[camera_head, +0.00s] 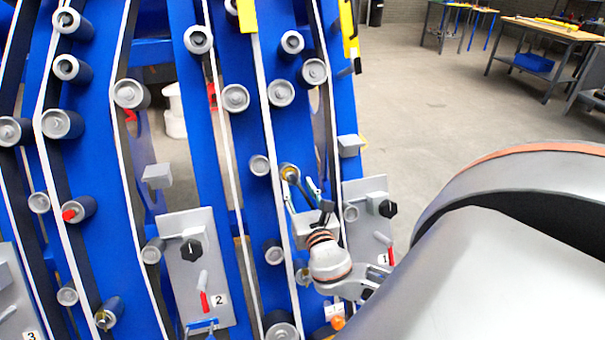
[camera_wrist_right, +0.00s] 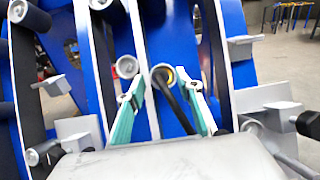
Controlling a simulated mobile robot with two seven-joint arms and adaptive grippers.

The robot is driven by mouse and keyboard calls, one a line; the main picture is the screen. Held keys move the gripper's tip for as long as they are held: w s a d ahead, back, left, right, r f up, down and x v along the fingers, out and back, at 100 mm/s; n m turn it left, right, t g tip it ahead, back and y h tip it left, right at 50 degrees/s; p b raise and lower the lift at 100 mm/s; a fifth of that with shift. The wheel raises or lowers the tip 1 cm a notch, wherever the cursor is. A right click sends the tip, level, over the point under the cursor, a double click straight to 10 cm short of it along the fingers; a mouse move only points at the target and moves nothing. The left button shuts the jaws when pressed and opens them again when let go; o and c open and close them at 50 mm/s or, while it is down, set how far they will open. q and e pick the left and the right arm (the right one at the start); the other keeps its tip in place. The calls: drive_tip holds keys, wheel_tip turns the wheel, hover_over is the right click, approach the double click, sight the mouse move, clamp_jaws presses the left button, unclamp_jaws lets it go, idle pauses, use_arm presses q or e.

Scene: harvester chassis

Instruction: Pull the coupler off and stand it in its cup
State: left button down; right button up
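The coupler (camera_wrist_right: 162,75) looks like a dark round end with a yellow ring, seated on the blue chassis, with a black hose running down from it. In the head view the coupler (camera_head: 289,172) sits just above my right gripper. My right gripper (camera_head: 300,190) is open. In the right wrist view its green-padded fingers (camera_wrist_right: 163,92) stand apart on either side of the hose, with the coupler just beyond the tips. I cannot tell whether they touch it. I cannot make out the cup for sure. My left gripper is not in view.
Grey rollers and white belts cover the blue chassis (camera_head: 208,130). Panel 1 (camera_head: 365,240), with a black knob and red-handled lever, is close right of my right gripper. Panel 2 (camera_head: 190,260) is to the left. Open floor (camera_head: 430,120) and workbenches (camera_head: 550,30) lie at right.

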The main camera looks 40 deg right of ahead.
drive_tip(key=shift+x, duration=1.1)
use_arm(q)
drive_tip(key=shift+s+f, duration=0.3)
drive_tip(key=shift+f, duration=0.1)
use_arm(e)
drive_tip(key=shift+w+d, duration=0.2)
drive_tip(key=shift+w, duration=0.2)
clamp_jaws()
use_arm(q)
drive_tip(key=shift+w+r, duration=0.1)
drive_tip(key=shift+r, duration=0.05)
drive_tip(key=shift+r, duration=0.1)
